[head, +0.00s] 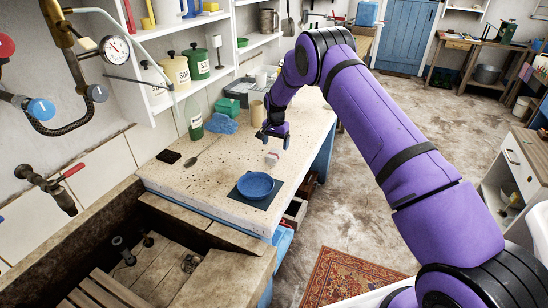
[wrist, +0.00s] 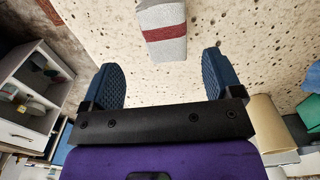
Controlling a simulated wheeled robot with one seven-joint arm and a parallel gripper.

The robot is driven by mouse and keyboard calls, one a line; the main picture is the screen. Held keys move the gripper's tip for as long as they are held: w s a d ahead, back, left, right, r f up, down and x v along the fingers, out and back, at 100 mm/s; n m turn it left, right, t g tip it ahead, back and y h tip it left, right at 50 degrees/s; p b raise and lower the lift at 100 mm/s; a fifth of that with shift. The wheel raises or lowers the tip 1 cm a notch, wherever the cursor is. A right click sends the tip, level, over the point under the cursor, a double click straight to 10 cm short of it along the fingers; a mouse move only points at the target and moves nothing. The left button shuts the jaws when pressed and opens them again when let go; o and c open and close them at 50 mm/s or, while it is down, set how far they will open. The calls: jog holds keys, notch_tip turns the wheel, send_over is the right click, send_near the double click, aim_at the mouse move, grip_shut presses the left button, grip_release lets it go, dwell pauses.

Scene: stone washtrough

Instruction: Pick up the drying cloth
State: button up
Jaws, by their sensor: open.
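The drying cloth (head: 272,158) looks like a small pale grey folded block with a dark red stripe. It lies on the speckled stone counter (head: 215,182), near its right edge. In the wrist view the cloth (wrist: 163,30) shows at the top centre, its far end cut off by the frame. My gripper (head: 271,137) is over the counter, just behind the cloth in the head view. In the wrist view my gripper (wrist: 161,72) has its two blue ridged fingers wide apart, with nothing between them. The cloth appears ahead of the fingertips, roughly centred between them.
A blue bowl (head: 255,184) on a dark mat stands in front of the cloth. A beige cup (head: 257,113) is close behind my gripper. A blue crumpled cloth (head: 222,124), green bottle (head: 194,120) and spoon (head: 203,150) lie to the left. The sunken trough is at the front.

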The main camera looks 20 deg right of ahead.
aim_at(274, 153)
jog(key=shift+a+f, duration=0.15)
jog(key=shift+f, duration=1.2)
jog(key=shift+a+f, duration=0.15)
jog(key=shift+f, duration=1.2)
jog(key=shift+c, duration=0.4)
jog(key=c, duration=0.9)
